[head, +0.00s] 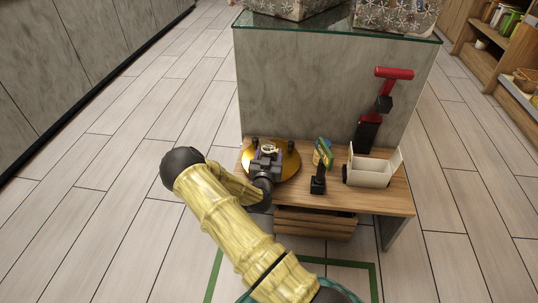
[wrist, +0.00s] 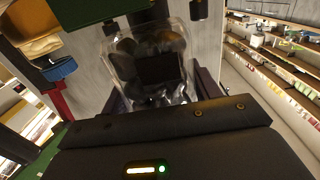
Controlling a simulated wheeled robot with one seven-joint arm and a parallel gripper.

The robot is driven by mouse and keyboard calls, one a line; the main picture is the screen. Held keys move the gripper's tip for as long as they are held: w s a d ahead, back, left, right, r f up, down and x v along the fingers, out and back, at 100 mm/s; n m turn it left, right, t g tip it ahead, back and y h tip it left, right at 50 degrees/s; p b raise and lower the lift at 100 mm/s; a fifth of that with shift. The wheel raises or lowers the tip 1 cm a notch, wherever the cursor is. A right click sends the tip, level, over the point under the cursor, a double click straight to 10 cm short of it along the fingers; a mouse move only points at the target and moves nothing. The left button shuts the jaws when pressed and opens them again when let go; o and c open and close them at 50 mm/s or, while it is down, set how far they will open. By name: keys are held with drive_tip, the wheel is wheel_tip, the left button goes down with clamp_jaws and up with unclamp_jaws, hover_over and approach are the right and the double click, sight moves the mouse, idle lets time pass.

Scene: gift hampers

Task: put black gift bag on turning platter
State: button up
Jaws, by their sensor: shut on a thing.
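My gripper (head: 267,158) is over the gold turning platter (head: 290,164) at the left of the low wooden table. In the wrist view my gripper (wrist: 160,95) is shut on a glossy, partly see-through dark bag (wrist: 158,68), which I take for the black gift bag. It sits between the two dark fingers. In the head view the gripper and wrist hide most of the bag. I cannot tell whether its base touches the platter. Small black posts (head: 285,145) stand at the platter's far edge.
Right of the platter are a black stand (head: 318,183) with a green and yellow top, an open cream box (head: 368,171) and a tall red and black device (head: 385,95). A grey counter (head: 330,90) rises behind the table (head: 385,199). The floor on the left is clear.

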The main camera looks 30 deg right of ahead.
drive_tip(key=shift+f+b, duration=0.3)
drive_tip(key=shift+f, duration=0.25)
drive_tip(key=o, duration=1.1)
drive_tip(key=shift+r+p, duration=0.45)
drive_tip(key=shift+r, duration=0.05)
drive_tip(key=shift+s+a+r, duration=0.2)
drive_tip(key=shift+s+a, duration=0.05)
drive_tip(key=shift+s, duration=0.1)
drive_tip(key=p+v, duration=0.4)
drive_tip(key=v, duration=0.7)
drive_tip(key=shift+s, duration=0.15)
